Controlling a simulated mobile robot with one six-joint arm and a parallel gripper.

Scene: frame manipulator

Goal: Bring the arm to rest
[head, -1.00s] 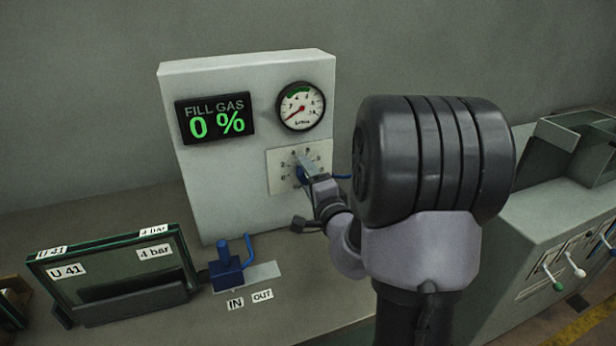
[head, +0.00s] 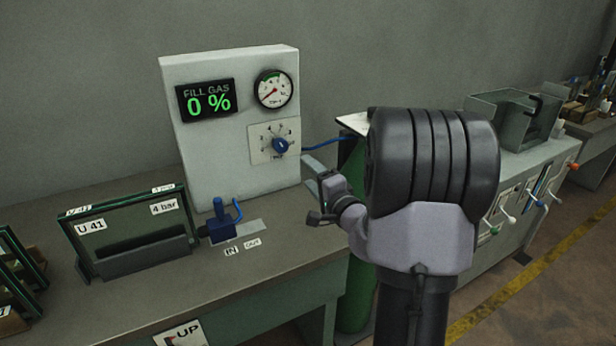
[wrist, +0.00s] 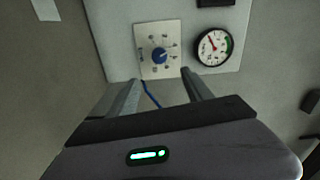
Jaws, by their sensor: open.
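My gripper (head: 318,172) is held out over the right end of the bench, right of the grey gas panel (head: 235,160). Most of it is hidden behind my own arm in the head view. In the wrist view my gripper (wrist: 161,82) has its two fingers apart with nothing between them. The blue knob (head: 280,145) on its white dial plate is free of the fingers. The knob (wrist: 159,55) shows beyond the fingertips in the wrist view, with clear space between.
The display (head: 206,100) reads FILL GAS 0 %. The gauge (head: 273,89) needle points low left. A glass unit marked U 41 (head: 130,235) stands on the bench (head: 190,300) beside a blue valve (head: 221,225). A green cylinder (head: 355,290) stands right of the bench, partly behind my arm.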

